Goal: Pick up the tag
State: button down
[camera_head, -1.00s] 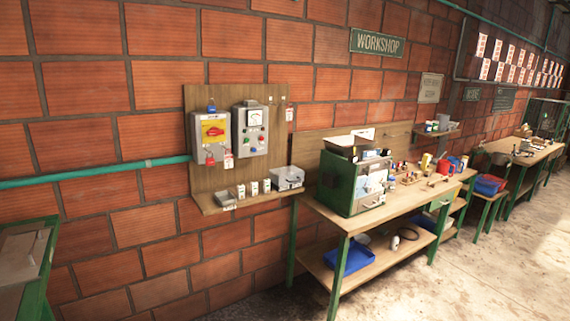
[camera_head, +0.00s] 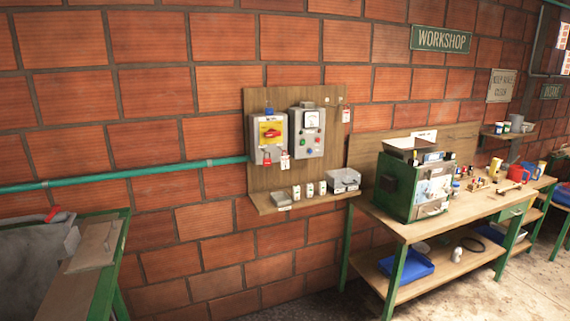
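Several small tags show at the wooden wall panel (camera_head: 270,180). One white and red tag (camera_head: 346,114) hangs at the panel's upper right edge. Another tag (camera_head: 285,161) hangs at the lower right of the grey switch box (camera_head: 269,137) with the red handle, beside a red padlock (camera_head: 267,159). I cannot tell which tag the task means. My gripper is not in view.
A wooden bench (camera_head: 405,229) with green legs stands at right, bearing a green machine (camera_head: 412,187) and loose items. A green-framed table (camera_head: 112,262) stands at lower left. A teal pipe (camera_head: 130,174) runs along the brick wall. Bare floor shows at lower right.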

aim_at(284, 159)
jog(key=i+j, duration=0.1)
jog(key=i, duration=1.1)
jog(key=i+j, duration=0.1)
jog(key=i, duration=1.05)
jog(key=i+j, duration=0.15)
jog(key=i, duration=0.4)
jog(key=i+j, duration=0.15)
jog(key=i, duration=0.45)
jog(key=i+j, duration=0.1)
jog(key=i, duration=0.45)
jog(key=j+u, duration=0.05)
